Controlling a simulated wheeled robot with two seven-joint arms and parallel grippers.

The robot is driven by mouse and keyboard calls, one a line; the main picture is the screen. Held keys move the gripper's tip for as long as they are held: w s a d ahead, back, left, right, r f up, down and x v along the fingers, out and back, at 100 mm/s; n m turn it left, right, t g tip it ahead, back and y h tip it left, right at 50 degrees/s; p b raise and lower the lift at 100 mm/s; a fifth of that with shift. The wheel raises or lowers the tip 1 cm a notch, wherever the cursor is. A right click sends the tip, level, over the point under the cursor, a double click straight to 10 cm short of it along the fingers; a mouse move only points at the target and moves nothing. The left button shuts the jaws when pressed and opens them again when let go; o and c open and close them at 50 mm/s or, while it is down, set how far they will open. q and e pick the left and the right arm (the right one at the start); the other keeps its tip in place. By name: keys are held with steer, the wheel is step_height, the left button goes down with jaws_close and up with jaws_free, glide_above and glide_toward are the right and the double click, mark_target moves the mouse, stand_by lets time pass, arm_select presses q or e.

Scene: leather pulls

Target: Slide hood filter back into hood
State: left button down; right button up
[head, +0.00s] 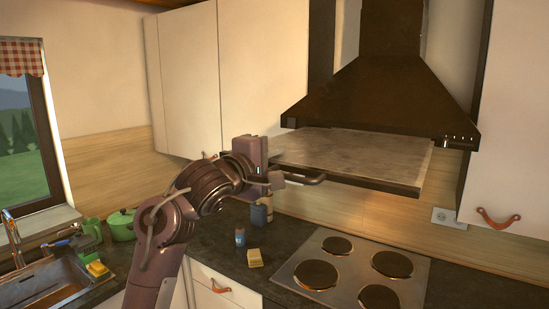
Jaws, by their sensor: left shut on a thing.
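The hood (385,92) is a dark brown metal canopy with a chimney, on the wall above the cooktop. The hood filter (350,152) is a flat grey panel with a dark front edge and a bar handle (300,177). It sticks out forward from beneath the hood, roughly level; its rear part is hidden under the canopy. My left gripper (284,176) is at the left end of the handle and shut on it. The fingertips are small and partly hidden. My right gripper is not in view.
A cooktop (350,270) with several plates lies below the filter. A yellow sponge (255,258), a small blue jar (240,238) and a canister (258,214) stand on the counter. White wall cabinets (190,80) are left of the hood; another cabinet (512,150) is on the right.

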mark_target(300, 145)
arm_select(q)
steer(key=shift+r, duration=0.1)
stand_by(0.3)
steer(key=shift+w+d, duration=0.45)
steer(key=shift+w, duration=0.15)
steer(key=shift+x, duration=1.2)
steer(key=shift+x, duration=3.55)
